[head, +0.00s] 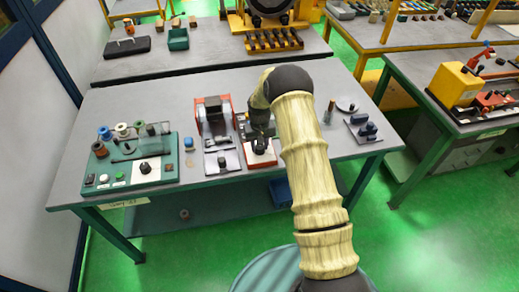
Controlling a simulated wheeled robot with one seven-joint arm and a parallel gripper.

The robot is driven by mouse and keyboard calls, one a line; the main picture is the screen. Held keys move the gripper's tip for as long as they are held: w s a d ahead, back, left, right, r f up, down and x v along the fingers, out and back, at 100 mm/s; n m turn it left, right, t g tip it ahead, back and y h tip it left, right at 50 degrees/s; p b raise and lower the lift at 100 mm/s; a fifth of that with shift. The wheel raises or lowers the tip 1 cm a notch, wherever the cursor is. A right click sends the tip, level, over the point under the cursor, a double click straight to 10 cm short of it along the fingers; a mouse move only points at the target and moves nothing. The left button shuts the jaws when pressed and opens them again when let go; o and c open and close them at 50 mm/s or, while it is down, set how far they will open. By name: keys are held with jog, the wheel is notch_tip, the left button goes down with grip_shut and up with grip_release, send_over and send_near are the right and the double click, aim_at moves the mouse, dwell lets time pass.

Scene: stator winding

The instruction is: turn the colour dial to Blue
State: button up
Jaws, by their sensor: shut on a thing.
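A black dial knob (260,147) sits on a small red box with a white top plate (264,158), near the middle of the bench's front. My gripper (260,136) points down over this box and is shut on the knob. The fingertips are small and dark, and partly merge with the knob. A second black knob (145,168) sits on a white plate on the green panel at the left. The markings on both plates are too small to read, so I cannot tell which colour either knob points to.
The green panel (107,169) carries several coloured spools, a clear guard and buttons. A red-and-grey machine (214,120) stands just left of my gripper. A grey plate with dark blue parts (363,129) lies at the right. The bench's back left (120,95) is clear.

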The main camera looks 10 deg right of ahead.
aim_at(260, 146)
jog(key=m+b, duration=0.2)
jog(key=m, duration=0.2)
jog(key=shift+m, duration=0.4)
jog(key=o, duration=1)
jog(key=shift+r, duration=0.15)
notch_tip(260, 146, up, 17)
jog(key=b, duration=0.3)
jog(key=shift+r+b, duration=0.1)
jog(key=shift+b, duration=0.2)
